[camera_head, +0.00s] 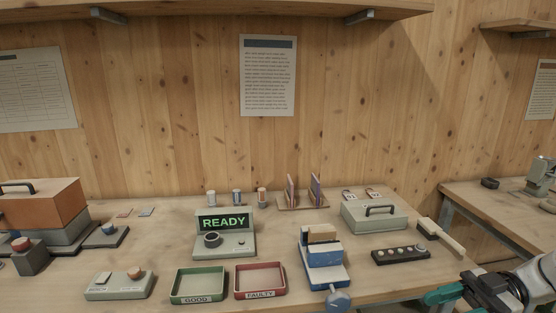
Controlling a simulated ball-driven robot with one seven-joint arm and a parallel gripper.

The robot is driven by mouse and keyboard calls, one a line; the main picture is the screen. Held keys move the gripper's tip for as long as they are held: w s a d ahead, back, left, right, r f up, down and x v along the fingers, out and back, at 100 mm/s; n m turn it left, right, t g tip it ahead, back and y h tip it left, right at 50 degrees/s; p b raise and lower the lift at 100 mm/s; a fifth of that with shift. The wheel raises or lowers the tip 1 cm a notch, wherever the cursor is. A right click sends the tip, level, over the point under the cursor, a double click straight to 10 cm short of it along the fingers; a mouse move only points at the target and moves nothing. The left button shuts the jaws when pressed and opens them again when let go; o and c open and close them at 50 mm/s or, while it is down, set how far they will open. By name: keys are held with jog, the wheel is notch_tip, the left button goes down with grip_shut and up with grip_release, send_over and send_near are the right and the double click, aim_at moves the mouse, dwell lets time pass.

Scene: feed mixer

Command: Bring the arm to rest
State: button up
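My gripper (452,301) is at the bottom right corner, with teal fingers on a black body and a white arm link behind it. It is partly cut off by the bottom edge, so the gap between its fingertips cannot be judged. No object shows in the visible part of it. It is in front of the workbench's (150,240) right end, apart from the blue vise-like fixture (322,262) and the black strip with knobs (401,255).
A tester reading READY (224,226) stands mid-bench. A green GOOD tray (197,299) and red FAULTY tray (260,295) lie in front. A grey case (375,218) and a brush-like tool (440,238) lie at right. A second bench (490,205) stands beyond a gap.

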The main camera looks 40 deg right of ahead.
jog(key=w+a+f+m+g+h, duration=0.1)
jog(key=w+a+f, duration=0.1)
jog(key=w+a, duration=0.45)
jog(key=w+a+f+h, duration=0.1)
jog(key=w+a+f, duration=0.15)
jog(key=w, duration=0.75)
jog(key=w+a+f+m+h, duration=0.2)
jog(key=w+a+f+m, duration=0.3)
jog(key=a, duration=0.5)
jog(key=s+a+f+m+g+h, duration=0.2)
jog(key=s+a+f, duration=0.2)
jog(key=f, duration=0.2)
jog(key=s+a+f+m+g+h, duration=0.1)
jog(key=s+a+f+g+h, duration=0.1)
jog(key=s+a+f, duration=0.3)
jog(key=s+d+f+m+g+h, duration=0.1)
jog(key=s+d+f+h, duration=0.2)
jog(key=s, duration=0.3)
jog(key=s+d+f+m+g+h, duration=0.1)
jog(key=s+d+f+g+h, duration=0.1)
jog(key=s, duration=0.5)
jog(key=shift+s+d+f+m+h, duration=0.25)
jog(key=shift+d+f+h, duration=0.35)
jog(key=shift+d, duration=0.6)
